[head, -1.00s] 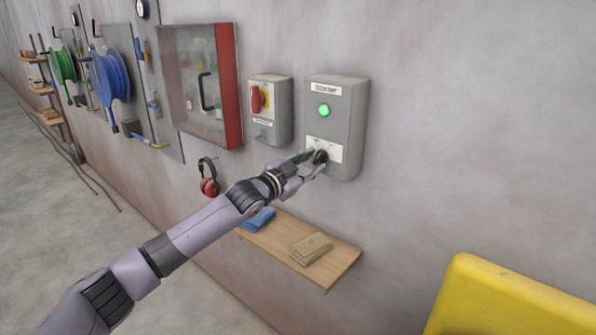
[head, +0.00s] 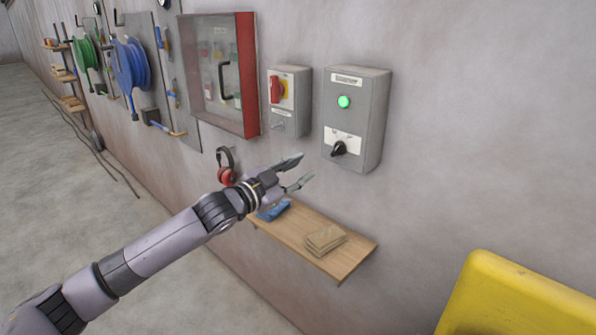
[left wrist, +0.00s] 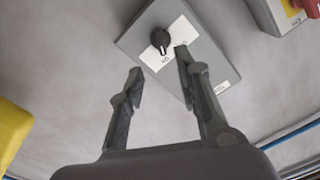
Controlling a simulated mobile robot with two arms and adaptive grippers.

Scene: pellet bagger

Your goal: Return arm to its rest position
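My left gripper (head: 298,172) is open and empty in the head view, off the wall and to the lower left of the grey control box. Its two open fingers also show in the left wrist view (left wrist: 160,75), with nothing between them. The grey control box (head: 372,115) has a lit green lamp (head: 344,101) and a black rotary knob (head: 339,149) on a white plate. The knob shows in the left wrist view (left wrist: 160,38) beyond the fingertips, apart from them. My right gripper is not in view.
A wooden shelf (head: 345,262) with folded tan cloths (head: 325,240) and a blue cloth (head: 273,211) lies below the gripper. Red earmuffs (head: 226,175) hang nearby. A yellow object (head: 515,300) stands lower right.

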